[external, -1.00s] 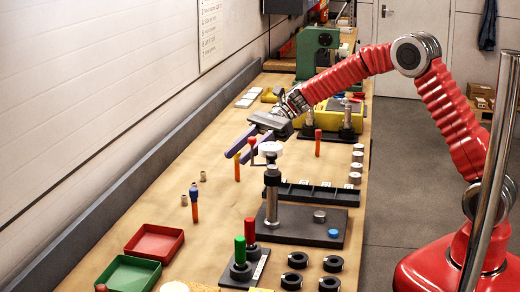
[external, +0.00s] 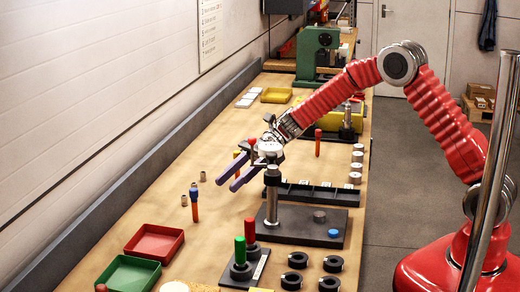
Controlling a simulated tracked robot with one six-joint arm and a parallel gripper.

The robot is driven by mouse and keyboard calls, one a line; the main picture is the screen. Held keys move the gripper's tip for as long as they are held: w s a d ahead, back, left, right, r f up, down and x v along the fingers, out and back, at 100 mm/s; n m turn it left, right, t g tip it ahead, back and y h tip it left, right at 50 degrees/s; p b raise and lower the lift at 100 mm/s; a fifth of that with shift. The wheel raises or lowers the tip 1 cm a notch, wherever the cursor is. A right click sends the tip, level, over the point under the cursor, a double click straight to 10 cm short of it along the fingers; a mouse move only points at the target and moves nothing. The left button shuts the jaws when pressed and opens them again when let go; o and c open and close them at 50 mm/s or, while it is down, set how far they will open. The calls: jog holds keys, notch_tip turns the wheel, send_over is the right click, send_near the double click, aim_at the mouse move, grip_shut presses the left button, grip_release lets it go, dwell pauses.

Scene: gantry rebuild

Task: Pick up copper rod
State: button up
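Several upright copper-coloured rods stand on the wooden bench. One with a blue cap (external: 194,204) is at the left. One with a red cap (external: 317,144) is at the right, beyond the black rack. One with a yellow cap (external: 236,154) is beside my gripper and partly hidden by its fingers. A red-topped one (external: 252,141) is also mostly hidden behind my gripper. I cannot tell which rod is meant. My gripper (external: 226,182) points down and left with its two purple fingers apart and nothing visibly held. I cannot tell whether the yellow-capped rod is between them.
A black stand with a silver post (external: 318,224) is just right of my gripper, with a black rack (external: 325,195) behind it. Red (external: 178,237) and green (external: 152,262) trays are at the front left. Small metal pieces (external: 203,176) stand nearby.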

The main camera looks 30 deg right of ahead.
send_near(198, 198)
jog(key=a+f, duration=0.3)
jog(key=shift+a, duration=0.15)
jog(key=shift+s+a, duration=0.15)
jog(key=shift+a, duration=0.35)
jog(key=x, duration=0.5)
jog(key=shift+a, duration=0.2)
grip_shut()
jog(key=shift+r, duration=0.1)
dwell(0.4)
